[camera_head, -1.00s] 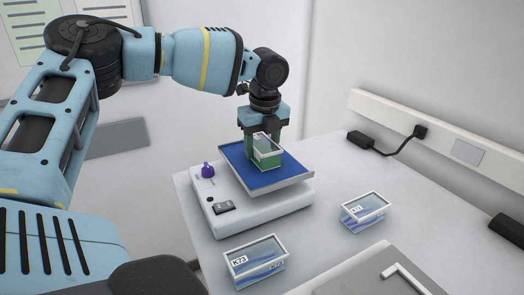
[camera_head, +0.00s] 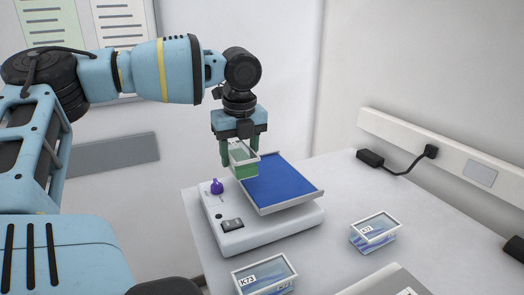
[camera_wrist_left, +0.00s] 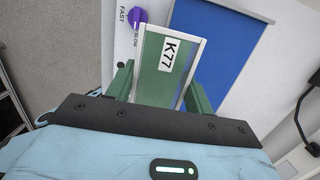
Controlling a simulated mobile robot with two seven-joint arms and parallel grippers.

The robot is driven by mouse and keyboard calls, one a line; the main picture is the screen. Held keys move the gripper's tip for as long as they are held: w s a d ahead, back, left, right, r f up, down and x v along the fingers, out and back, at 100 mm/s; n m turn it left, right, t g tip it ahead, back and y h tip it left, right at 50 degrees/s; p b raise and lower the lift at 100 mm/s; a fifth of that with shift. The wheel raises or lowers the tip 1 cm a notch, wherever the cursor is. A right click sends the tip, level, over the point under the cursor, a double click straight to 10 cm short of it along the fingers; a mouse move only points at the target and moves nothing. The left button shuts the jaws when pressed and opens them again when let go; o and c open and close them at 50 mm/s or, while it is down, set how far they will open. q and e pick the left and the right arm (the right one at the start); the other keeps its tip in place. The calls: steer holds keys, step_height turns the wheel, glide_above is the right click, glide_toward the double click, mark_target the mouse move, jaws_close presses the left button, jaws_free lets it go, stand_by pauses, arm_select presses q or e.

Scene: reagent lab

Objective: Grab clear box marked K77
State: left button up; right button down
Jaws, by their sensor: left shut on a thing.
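The clear box marked K77 (camera_head: 244,163) has a white rim and looks green inside. My left gripper (camera_head: 240,152) is shut on it and holds it in the air, in front of the left edge of the shaker's blue platform. In the left wrist view the K77 box (camera_wrist_left: 164,75) shows its label upside-down to slanted between the two green fingers of my left gripper (camera_wrist_left: 158,88). My right gripper is not in view.
The white shaker (camera_head: 232,240) has a blue platform (camera_head: 283,182) and a purple knob (camera_head: 217,187). A box marked K73 (camera_head: 264,277) and another clear box (camera_head: 374,232) stand on the table (camera_head: 340,190). A black adapter (camera_head: 370,157) lies by the wall.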

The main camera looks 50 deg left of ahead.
arm_select(q)
steer(key=s+a+p, duration=0.1)
steer(key=s+a, duration=0.1)
steer(key=s, duration=0.5)
steer(key=shift+s+a+r, duration=0.25)
steer(key=shift+a+r, duration=0.15)
